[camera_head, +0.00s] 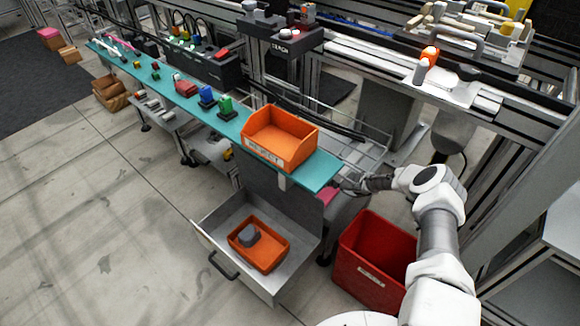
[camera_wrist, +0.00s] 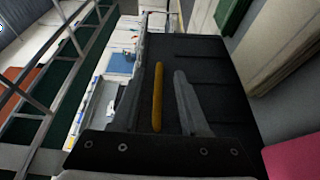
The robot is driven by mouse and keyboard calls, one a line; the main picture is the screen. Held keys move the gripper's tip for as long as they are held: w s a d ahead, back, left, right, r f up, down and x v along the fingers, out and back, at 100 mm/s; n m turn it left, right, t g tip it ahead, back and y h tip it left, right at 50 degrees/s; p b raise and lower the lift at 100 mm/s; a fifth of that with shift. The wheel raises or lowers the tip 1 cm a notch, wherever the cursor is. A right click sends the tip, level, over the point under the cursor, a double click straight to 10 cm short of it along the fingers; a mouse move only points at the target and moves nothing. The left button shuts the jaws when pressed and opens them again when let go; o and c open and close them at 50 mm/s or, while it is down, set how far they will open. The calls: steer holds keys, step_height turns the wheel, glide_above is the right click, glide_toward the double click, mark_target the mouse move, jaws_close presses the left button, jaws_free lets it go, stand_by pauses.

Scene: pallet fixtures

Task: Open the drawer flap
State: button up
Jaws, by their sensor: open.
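A grey drawer (camera_head: 282,270) with a dark handle (camera_head: 224,266) on its front stands pulled out below the teal shelf. No part can be told for sure as the drawer flap. My gripper (camera_head: 343,186) is at the right end of the teal shelf, apart from the drawer handle; its fingertips are hard to make out there. In the wrist view my gripper (camera_wrist: 160,90) is open, with a yellow bar (camera_wrist: 157,97) showing between its fingers. A dark panel (camera_wrist: 220,85) lies behind the bar. I cannot tell whether the fingers touch the bar.
An orange tray (camera_head: 238,246) with a grey object (camera_head: 249,235) lies in the drawer. An orange bin (camera_head: 296,156) stands on the teal shelf (camera_head: 322,171) above. A red bin (camera_head: 350,274) stands right of the drawer, beside my arm. The floor at left is mostly clear.

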steer(key=p+v, duration=0.2)
steer(key=v, duration=1.4)
steer(key=shift+s, duration=0.2)
